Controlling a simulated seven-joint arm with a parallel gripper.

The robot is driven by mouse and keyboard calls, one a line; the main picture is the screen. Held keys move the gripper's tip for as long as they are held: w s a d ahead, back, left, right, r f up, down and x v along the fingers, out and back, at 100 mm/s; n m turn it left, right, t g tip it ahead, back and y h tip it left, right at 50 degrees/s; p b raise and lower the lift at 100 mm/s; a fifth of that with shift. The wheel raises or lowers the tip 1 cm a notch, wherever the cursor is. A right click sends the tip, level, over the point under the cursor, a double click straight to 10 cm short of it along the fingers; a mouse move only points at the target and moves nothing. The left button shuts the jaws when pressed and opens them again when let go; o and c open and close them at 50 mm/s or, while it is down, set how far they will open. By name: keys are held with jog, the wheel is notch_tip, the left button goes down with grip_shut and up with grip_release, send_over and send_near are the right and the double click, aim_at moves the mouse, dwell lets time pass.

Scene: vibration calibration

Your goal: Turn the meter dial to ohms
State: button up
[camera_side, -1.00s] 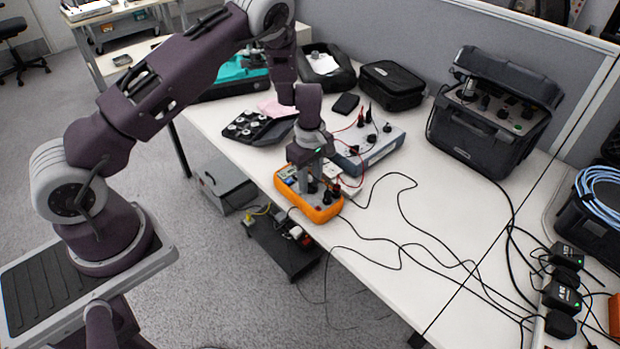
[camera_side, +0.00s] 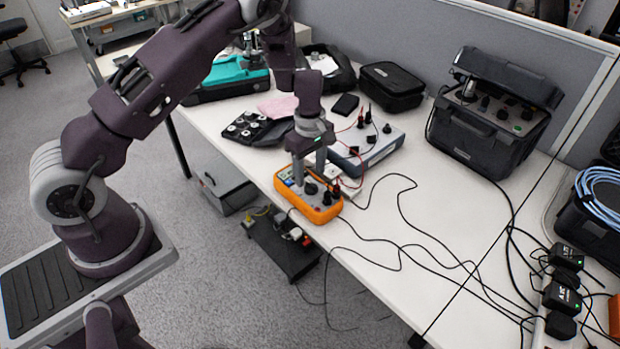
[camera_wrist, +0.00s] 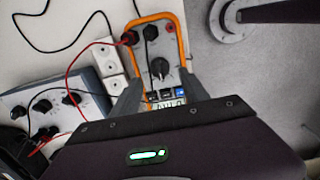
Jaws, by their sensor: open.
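The orange meter (camera_side: 318,211) lies face up near the table's front edge. Its black dial (camera_side: 311,188) shows beside my gripper (camera_side: 310,178). In the wrist view the meter (camera_wrist: 183,42) has a grey face, and the dial (camera_wrist: 159,68) stands free with a light pointer mark. Red and black plugs (camera_wrist: 131,37) sit at its far end. The dial's printed settings are too small to read.
A grey-blue instrument box (camera_side: 368,143) with red and black leads stands just behind the meter. White socket blocks (camera_wrist: 107,62) lie beside the meter. Loose black cables (camera_side: 400,225) cross the table to the right. An open black case (camera_side: 490,125) stands farther back.

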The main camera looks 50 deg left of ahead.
aim_at(312, 180)
notch_tip(312, 180, up, 4)
jog(key=shift+f, duration=0.1)
jog(key=s+m, duration=0.1)
jog(key=m, duration=0.2)
jog(key=d+f+m+g, duration=0.1)
jog(key=m, duration=0.2)
jog(key=s+d+f+m, duration=0.1)
jog(key=m, duration=0.2)
jog(key=shift+s+h, duration=0.3)
jog(key=shift+s, duration=0.05)
jog(key=m, duration=0.3)
jog(key=shift+w+a+r+m, duration=0.1)
jog(key=shift+w+r+m, duration=0.1)
jog(key=shift+m, duration=0.2)
jog(key=w+m, duration=0.1)
jog(key=m, duration=0.1)
jog(key=w+a+r+m, duration=0.1)
jog(key=m, duration=0.1)
jog(key=shift+w+a+r+m+t, duration=0.1)
jog(key=shift+m+t, duration=0.2)
jog(key=shift+t, duration=0.1)
jog(key=shift+w+a+f+m, duration=0.1)
jog(key=shift+w+f+m, duration=0.05)
jog(key=shift+f+m, duration=0.15)
notch_tip(312, 180, down, 6)
jog(key=shift+f, duration=0.15)
